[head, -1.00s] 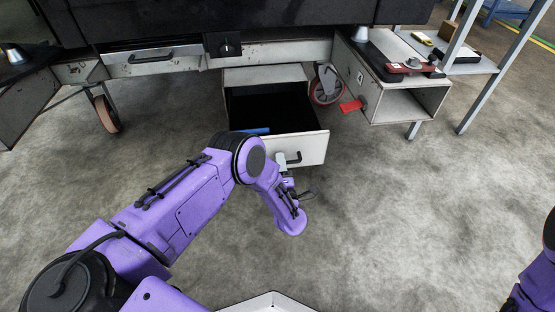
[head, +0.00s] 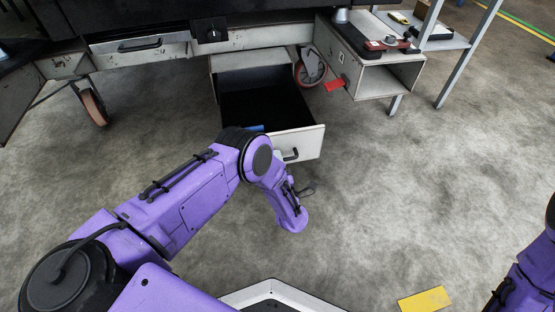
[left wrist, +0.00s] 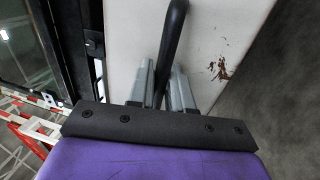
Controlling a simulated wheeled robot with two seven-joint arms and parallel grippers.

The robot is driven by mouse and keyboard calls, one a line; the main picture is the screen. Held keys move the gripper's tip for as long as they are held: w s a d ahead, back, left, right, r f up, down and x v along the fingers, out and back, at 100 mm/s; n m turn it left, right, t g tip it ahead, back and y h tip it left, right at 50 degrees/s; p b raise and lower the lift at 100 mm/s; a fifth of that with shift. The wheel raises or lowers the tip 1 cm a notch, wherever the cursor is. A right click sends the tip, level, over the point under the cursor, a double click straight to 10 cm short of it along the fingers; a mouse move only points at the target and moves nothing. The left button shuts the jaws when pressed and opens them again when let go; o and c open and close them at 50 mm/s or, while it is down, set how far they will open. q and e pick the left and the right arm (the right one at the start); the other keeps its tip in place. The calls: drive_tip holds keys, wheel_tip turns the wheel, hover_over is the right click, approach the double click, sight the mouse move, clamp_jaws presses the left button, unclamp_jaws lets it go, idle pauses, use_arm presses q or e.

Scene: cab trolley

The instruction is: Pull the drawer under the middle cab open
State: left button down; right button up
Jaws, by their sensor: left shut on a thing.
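The drawer (head: 308,143) under the middle cab (head: 260,58) stands well open, with a light worn front and a dark inside. A small blue thing (head: 252,129) shows inside, partly hidden by my arm. The black bar handle (head: 291,155) is on the drawer front; it also shows in the left wrist view (left wrist: 174,35). My left gripper (left wrist: 164,80) is shut on this handle, one grey finger on each side of it. In the head view my own wrist partly hides the grip. At the right edge only part of my right arm shows, without its gripper.
A caster wheel (head: 309,68) with a red pedal (head: 334,85) stands right of the drawer. An open box-shaped compartment (head: 390,80) and a grey-legged table (head: 440,42) are further right. A yellow patch (head: 425,300) lies on the floor at lower right. The floor before the drawer is clear.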

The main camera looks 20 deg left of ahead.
use_arm(q)
drive_tip(key=shift+d, duration=0.1)
drive_tip(key=c, duration=1.2)
unclamp_jaws()
drive_tip(key=p+v, duration=0.3)
drive_tip(key=v, duration=0.7)
drive_tip(key=shift+s+d, duration=0.15)
drive_tip(key=shift+s, duration=0.05)
use_arm(e)
drive_tip(key=w+t, duration=0.1)
drive_tip(key=w+r+m, duration=0.1)
drive_tip(key=w+a+m+t, duration=0.1)
drive_tip(key=shift+w+r+t, duration=0.15)
drive_tip(key=shift+w+t, duration=0.05)
drive_tip(key=shift+t, duration=0.1)
